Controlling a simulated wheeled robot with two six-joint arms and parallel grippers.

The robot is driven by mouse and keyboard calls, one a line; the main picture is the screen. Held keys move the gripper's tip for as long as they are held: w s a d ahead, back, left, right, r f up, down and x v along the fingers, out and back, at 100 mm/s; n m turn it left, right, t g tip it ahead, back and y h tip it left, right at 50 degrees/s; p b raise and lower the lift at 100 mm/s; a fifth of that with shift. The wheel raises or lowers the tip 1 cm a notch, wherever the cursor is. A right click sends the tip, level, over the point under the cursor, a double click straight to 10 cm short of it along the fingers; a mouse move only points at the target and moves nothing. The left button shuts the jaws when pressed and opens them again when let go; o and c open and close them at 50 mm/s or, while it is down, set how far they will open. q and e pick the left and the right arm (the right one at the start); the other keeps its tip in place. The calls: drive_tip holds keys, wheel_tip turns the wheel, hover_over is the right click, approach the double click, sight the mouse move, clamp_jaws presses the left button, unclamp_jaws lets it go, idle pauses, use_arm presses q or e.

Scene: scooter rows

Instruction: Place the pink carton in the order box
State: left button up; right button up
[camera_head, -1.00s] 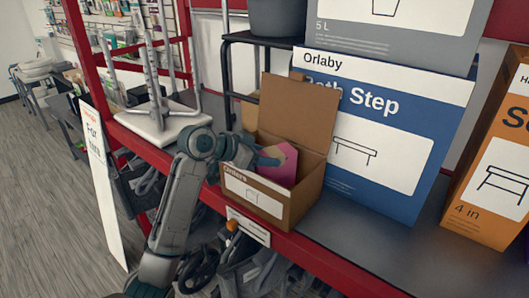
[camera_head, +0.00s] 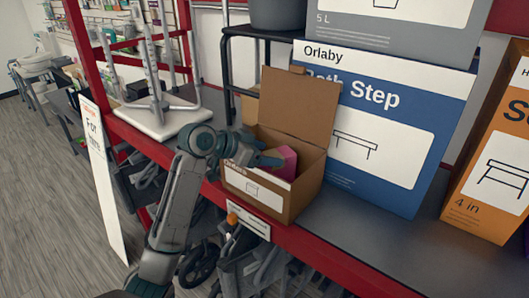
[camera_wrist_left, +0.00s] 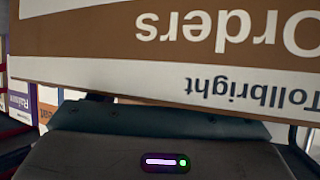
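The order box (camera_head: 250,190) is an open brown cardboard carton with its lid flap raised, on the shelf at centre in the head view. The pink carton (camera_head: 286,163) is inside the box opening, its lower part hidden by the front wall. My left gripper (camera_head: 264,158) reaches over the box's left side, its fingers beside or against the pink carton; whether they grip it is unclear. In the left wrist view the box's printed front (camera_wrist_left: 200,45) fills the top, upside down, and hides the fingers. My right gripper is not in view.
A large blue Bath Step box (camera_head: 390,150) stands right behind the order box. An orange box (camera_head: 490,190) is further right, with bare grey shelf (camera_head: 375,235) before it. A white-based metal stand (camera_head: 165,122) is at left. A red shelf edge runs along the front.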

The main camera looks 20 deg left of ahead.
use_arm(q)
drive_tip(key=shift+r, duration=0.55)
drive_tip(key=shift+s+a+r, duration=0.1)
drive_tip(key=shift+s+a, duration=0.1)
drive_tip(key=shift+a, duration=0.05)
drive_tip(key=b+v, duration=0.3)
drive_tip(key=v, duration=0.8)
drive_tip(key=shift+s+r, duration=0.1)
idle(0.5)
